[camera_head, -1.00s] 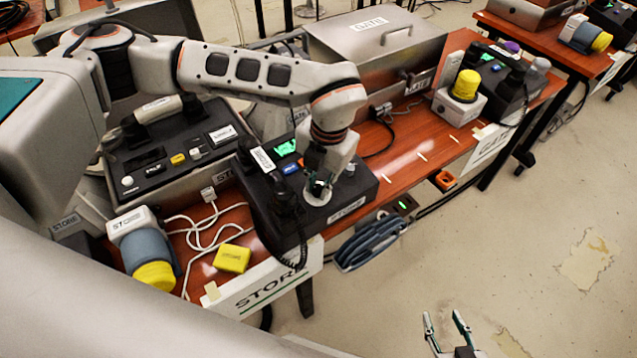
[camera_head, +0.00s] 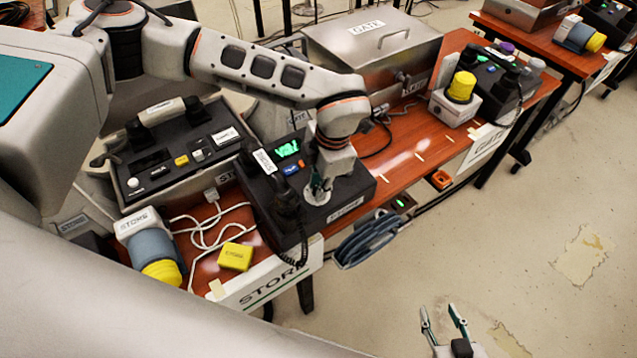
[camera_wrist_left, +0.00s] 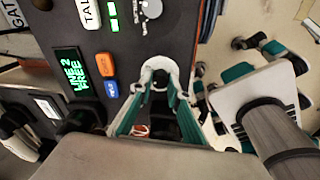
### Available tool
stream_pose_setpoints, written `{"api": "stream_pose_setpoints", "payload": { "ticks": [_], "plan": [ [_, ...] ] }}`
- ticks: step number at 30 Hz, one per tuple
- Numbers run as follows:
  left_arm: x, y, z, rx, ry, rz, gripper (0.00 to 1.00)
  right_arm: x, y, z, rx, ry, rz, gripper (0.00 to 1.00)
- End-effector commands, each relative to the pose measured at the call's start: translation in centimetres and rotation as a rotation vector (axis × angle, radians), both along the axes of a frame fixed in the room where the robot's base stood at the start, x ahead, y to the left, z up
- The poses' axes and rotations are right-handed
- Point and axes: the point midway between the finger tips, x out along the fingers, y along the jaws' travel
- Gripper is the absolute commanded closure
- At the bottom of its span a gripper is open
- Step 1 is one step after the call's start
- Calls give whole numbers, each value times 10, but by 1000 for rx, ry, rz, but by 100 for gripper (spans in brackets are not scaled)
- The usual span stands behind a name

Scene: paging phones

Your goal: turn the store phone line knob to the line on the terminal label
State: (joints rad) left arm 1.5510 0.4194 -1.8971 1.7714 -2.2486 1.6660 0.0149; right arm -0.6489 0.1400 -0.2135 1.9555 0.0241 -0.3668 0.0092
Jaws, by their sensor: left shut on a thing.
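The store phone (camera_head: 345,192) is a black desk unit with a handset and coiled cord on its left side. My left gripper (camera_head: 319,190) reaches down from above, its fingers closed on the line knob, which they mostly hide. A pale round dial plate (camera_head: 316,198) shows around the fingertips, and in the wrist view (camera_wrist_left: 160,66). The phone's screen (camera_wrist_left: 72,74) shows green text that looks like "LINE 2 FREE". The store terminal (camera_head: 170,165) bears a white label (camera_head: 225,136), too small to read. My right gripper (camera_head: 442,322) is open and empty over the floor.
A yellow block (camera_head: 235,257), white cables and a blue-and-yellow plug (camera_head: 158,257) lie left of the phone. A metal gate box (camera_head: 370,45) stands behind. The gate phone (camera_head: 492,80) is at the right.

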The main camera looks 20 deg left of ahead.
Motion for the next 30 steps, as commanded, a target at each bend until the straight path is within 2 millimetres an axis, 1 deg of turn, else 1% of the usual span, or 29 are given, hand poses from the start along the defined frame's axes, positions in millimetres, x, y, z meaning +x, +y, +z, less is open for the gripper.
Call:
{"api": "stream_pose_setpoints", "payload": {
  "ticks": [9, 18, 19, 20, 21, 30],
  "plan": [
    [1, 0, 2, 4, 2, -43, 100, 3, 0, 8, 2, -12, -1, 60],
    [1, 0, 2, 3, 2, -43, 100, 3, 0, 7, 2, -11, -1, 60],
    [1, 0, 2, 3, 2, -43, 75, 3, 0, 7, 2, -10, -1, 60],
    [1, 0, 2, 3, 2, -43, 68, 3, 0, 7, 1, -9, -1, 60],
    [1, 0, 2, 4, 2, -43, 66, 3, 0, 6, 1, -9, -1, 60],
    [1, 0, 1, 4, 4, -43, 66, 2, -2, 3, -3, -3, -2, 60]
  ]
}}
